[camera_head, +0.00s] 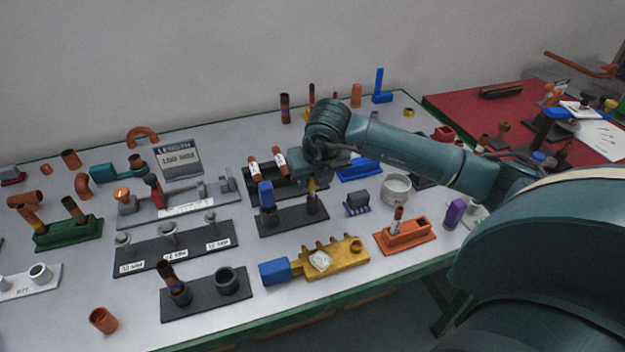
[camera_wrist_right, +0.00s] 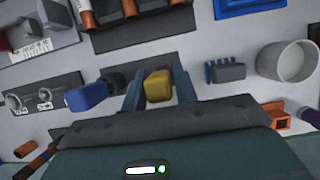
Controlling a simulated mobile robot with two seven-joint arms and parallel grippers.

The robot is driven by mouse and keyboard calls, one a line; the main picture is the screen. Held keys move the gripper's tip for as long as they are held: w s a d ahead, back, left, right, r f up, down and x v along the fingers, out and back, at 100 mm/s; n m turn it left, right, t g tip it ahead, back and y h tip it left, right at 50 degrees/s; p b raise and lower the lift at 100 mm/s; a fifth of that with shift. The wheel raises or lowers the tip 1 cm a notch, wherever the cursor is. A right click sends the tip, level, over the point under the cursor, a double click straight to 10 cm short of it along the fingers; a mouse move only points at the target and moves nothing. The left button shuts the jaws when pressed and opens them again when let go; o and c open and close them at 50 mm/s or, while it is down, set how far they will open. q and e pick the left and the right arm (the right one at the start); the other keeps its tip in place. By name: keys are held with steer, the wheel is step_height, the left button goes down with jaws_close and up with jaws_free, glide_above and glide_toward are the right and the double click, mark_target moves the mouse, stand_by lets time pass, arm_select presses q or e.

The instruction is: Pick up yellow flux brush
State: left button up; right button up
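The yellow flux brush (camera_head: 312,185) stands upright in the right socket of a dark two-socket holder (camera_head: 290,222). In the wrist view, the yellow brush (camera_wrist_right: 158,86) shows from above as a yellow block between the two fingers of my right gripper (camera_wrist_right: 158,72). The fingers stand apart on either side of it, with narrow gaps; contact does not show. In the head view, my right gripper (camera_head: 311,172) is pointing down just over the brush and partly hides it. My left gripper is in neither view.
A blue brush (camera_head: 266,194) stands in the holder's left socket, close to my right gripper. A dark rack with copper tubes (camera_head: 268,180) lies behind. A small grey-blue block (camera_head: 357,203) and a white cup (camera_head: 396,188) are to the right. A yellow manifold (camera_head: 345,260) lies in front.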

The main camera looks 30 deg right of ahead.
steer(key=c, duration=0.5)
steer(key=shift+r, duration=0.1)
step_height(320, 180, up, 10)
steer(key=shift+f+b, duration=0.1)
steer(key=shift+b, duration=0.25)
